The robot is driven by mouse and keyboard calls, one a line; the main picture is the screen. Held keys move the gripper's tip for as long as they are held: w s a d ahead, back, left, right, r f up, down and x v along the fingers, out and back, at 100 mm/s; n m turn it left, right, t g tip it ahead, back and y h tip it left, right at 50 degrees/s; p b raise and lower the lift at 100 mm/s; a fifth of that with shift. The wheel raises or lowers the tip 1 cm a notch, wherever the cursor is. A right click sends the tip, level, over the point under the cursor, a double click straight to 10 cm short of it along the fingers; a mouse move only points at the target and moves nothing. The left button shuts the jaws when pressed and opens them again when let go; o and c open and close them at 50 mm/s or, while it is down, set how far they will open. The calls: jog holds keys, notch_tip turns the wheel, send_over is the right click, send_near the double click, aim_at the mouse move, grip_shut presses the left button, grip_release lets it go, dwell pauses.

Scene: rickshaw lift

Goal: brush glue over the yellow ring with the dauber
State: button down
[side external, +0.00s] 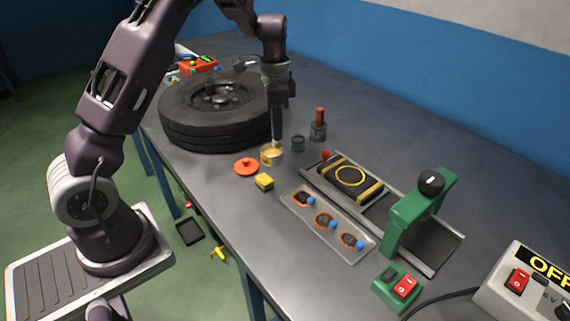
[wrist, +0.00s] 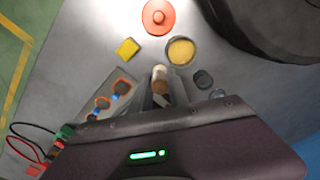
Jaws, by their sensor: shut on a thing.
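My gripper (side external: 277,128) points down over the bench, shut on the dauber. The dauber (wrist: 160,78) shows in the wrist view as a short round stick with a pale tan end between the fingers. In the side view its lower end is at the open glue tin (side external: 271,158); I cannot tell whether it touches the glue. The tin also shows in the wrist view (wrist: 181,51), with yellow glue inside. The yellow ring (side external: 350,176) is a thin outline on a dark pad between two yellow-edged bars, to the right of my gripper.
A red lid (side external: 246,167) and a yellow block (side external: 264,183) lie near the tin. A small dark cup (side external: 298,143), a brown-handled tool (side external: 319,125), a patch tray (side external: 330,228) and a green press (side external: 415,215) are to the right.

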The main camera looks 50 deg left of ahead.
jog(key=s+d+f+n, duration=0.1)
jog(key=s+d+n, duration=0.55)
jog(key=d, duration=0.35)
jog(key=w+d+r, duration=0.2)
jog(key=w+d, duration=0.3)
jog(key=w, duration=0.4)
jog(key=w+d+r, duration=0.3)
jog(key=w+d, duration=0.3)
jog(key=w, duration=0.3)
jog(key=shift+m, duration=0.45)
jog(key=shift+w+a+f, duration=0.1)
jog(key=shift+f, duration=1.9)
jog(key=shift+a+f, duration=0.1)
jog(key=shift+f, duration=1.85)
jog(key=shift+a+f, duration=0.25)
jog(key=shift+a, duration=3.65)
jog(key=shift+s, duration=0.55)
jog(key=shift+d, duration=3.85)
jog(key=shift+s+d, duration=0.1)
jog(key=shift+s, duration=0.5)
jog(key=shift+w+a, duration=0.1)
jog(key=shift+a, duration=3.8)
notch_tip(320, 180, up, 8)
